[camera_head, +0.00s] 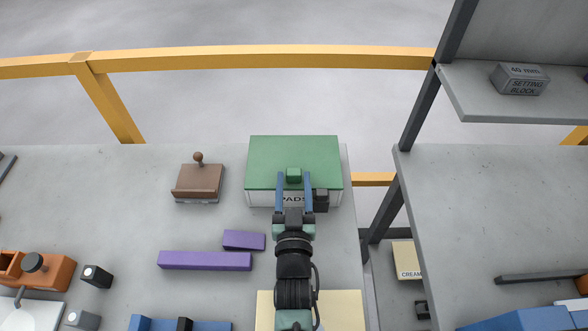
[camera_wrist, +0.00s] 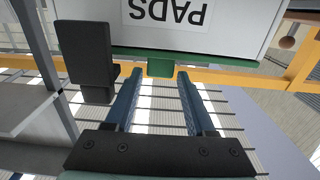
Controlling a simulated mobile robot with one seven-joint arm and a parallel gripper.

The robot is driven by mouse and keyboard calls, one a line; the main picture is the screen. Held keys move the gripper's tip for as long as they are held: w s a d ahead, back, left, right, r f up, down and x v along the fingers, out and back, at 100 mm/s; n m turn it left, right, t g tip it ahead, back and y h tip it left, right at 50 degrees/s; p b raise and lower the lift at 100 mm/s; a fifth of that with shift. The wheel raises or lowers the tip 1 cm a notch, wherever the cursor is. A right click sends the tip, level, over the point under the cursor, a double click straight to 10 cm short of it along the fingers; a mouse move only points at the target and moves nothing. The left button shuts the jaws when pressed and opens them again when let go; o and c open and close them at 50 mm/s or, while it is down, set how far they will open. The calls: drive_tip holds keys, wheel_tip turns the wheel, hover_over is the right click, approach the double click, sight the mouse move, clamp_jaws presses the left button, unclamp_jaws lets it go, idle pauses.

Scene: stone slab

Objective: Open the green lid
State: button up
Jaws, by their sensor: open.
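A green lid (camera_head: 293,155) lies shut on a white box (camera_head: 260,198) labelled PADS, near the slab's right edge. A small green tab (camera_head: 293,175) sticks out at the lid's front edge. My gripper (camera_head: 294,177) is open, with its two blue fingers on either side of the tab. In the wrist view, which is upside down, the tab (camera_wrist: 161,68) shows between the fingertips (camera_wrist: 161,74), with a small gap on both sides. The lid's edge (camera_wrist: 215,57) and the box (camera_wrist: 245,25) show beyond it.
A dark block (camera_head: 321,200) stands close right of my gripper at the box's front. A brown box with a knob (camera_head: 199,182) stands to the left. Purple bars (camera_head: 205,261) lie front left. A gap separates the slab from the right-hand table (camera_head: 500,210).

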sight(294, 176)
drive_tip(key=shift+w, duration=1.55)
clamp_jaws()
